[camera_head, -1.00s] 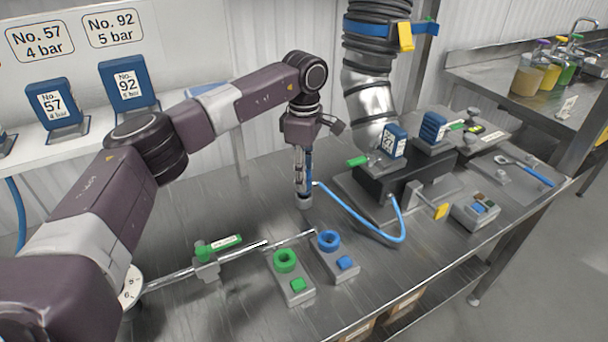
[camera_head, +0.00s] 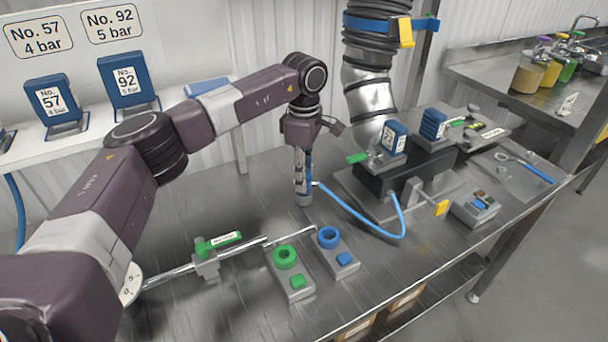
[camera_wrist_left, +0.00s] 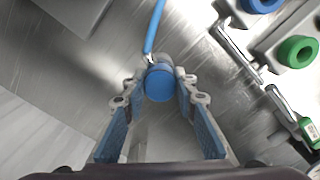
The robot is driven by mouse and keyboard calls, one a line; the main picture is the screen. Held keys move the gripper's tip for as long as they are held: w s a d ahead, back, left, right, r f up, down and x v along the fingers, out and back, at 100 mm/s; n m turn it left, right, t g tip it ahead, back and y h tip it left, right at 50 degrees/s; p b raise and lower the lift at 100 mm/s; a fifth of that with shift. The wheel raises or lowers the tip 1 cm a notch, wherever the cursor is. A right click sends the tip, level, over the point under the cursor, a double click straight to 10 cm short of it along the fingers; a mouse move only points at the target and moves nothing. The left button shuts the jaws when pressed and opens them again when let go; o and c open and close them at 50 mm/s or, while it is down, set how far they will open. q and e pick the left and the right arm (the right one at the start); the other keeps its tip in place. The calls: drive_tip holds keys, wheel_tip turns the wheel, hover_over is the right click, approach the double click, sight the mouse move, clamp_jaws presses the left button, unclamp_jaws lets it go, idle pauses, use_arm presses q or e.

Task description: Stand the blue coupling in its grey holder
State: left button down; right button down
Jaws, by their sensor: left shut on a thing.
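My left gripper (camera_head: 303,187) points straight down over the left middle of the steel bench and is shut. The blue coupling (camera_wrist_left: 160,83) is between its two fingers in the left wrist view, with a blue hose (camera_wrist_left: 154,28) running up from it. In the head view the fingers mostly hide the coupling. A small grey round piece (camera_head: 304,200) shows at the fingertips, close to the bench. It may be the grey holder; I cannot tell whether the coupling stands in it. My right gripper is not in view.
The blue hose (camera_head: 362,222) loops right to a dark block (camera_head: 385,182). In front stand grey stations with a green ring (camera_head: 286,257) and a blue ring (camera_head: 328,238). A metal bar with a green-handled valve (camera_head: 218,243) lies to the left.

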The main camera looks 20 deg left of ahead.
use_arm(q)
drive_tip(key=shift+f, duration=0.1)
idle(0.3)
drive_tip(key=c, duration=1.5)
unclamp_jaws()
drive_tip(key=shift+o, duration=0.6)
drive_tip(key=o, duration=0.4)
drive_tip(key=shift+r+p, duration=3.4)
drive_tip(key=shift+r, duration=1.15)
drive_tip(key=shift+f, duration=0.1)
